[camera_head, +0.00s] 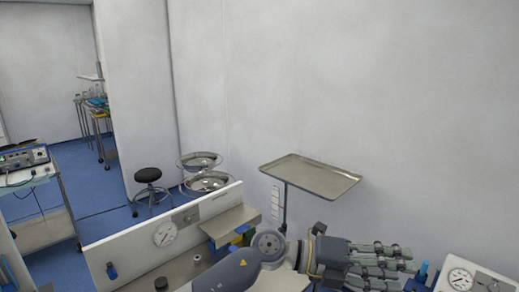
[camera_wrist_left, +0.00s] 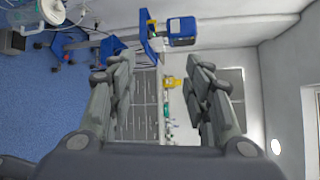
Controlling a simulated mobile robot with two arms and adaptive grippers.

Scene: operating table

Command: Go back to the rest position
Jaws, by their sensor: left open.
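My left gripper (camera_head: 382,262) is at the lower right of the head view, its grey fingers pointing right. In the left wrist view the two fingers of this gripper (camera_wrist_left: 165,75) stand well apart with nothing between them. It is open and empty. My left arm crosses the bottom of the head view in front of the bench panels. My right gripper is not in view.
A metal tray on a stand (camera_head: 312,176) stands behind my arm near the wall. A panel with a gauge (camera_head: 165,233) is at lower left, another (camera_head: 460,278) at lower right. A black stool (camera_head: 148,175) and steel basins (camera_head: 200,160) stand farther back.

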